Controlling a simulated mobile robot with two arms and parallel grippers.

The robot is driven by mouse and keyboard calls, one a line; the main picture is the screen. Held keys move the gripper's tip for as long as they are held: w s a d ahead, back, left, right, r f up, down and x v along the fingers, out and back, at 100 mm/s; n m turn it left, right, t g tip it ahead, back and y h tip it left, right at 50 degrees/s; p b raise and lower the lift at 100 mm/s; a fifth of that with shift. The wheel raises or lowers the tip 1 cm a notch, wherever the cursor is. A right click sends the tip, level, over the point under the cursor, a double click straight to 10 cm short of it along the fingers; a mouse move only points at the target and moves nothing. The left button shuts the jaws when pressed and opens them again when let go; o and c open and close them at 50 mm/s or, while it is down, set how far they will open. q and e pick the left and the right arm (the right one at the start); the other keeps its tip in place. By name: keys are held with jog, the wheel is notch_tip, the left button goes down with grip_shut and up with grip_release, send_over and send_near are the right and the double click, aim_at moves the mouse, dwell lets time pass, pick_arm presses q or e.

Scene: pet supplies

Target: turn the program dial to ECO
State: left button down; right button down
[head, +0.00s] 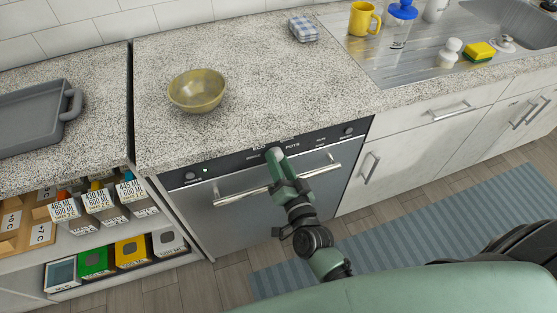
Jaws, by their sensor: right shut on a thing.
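The dishwasher (230,230) has a steel front with a dark control strip (225,169) along its top edge. Small white labels show on the strip; ECO is partly readable left of my gripper and POTS is to its right. My right gripper (273,153) is at the middle of the strip, shut on the program dial, which its fingers hide. The dial's pointer direction cannot be seen. My left gripper is not in view.
A long bar handle (237,194) crosses the dishwasher front just below the strip, behind my right arm. A yellow bowl (197,91) stands on the speckled counter (250,60) above. A shelf with boxes and bottles is at left. A striped blue rug (400,226) lies on the floor.

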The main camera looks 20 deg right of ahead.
jog(key=shift+m, duration=0.5)
jog(key=c, duration=0.9)
grip_release()
jog(key=s, duration=0.7)
jog(key=shift+s+d+b, duration=0.15)
jog(key=shift+s+b, duration=0.25)
jog(key=shift+f, duration=0.1)
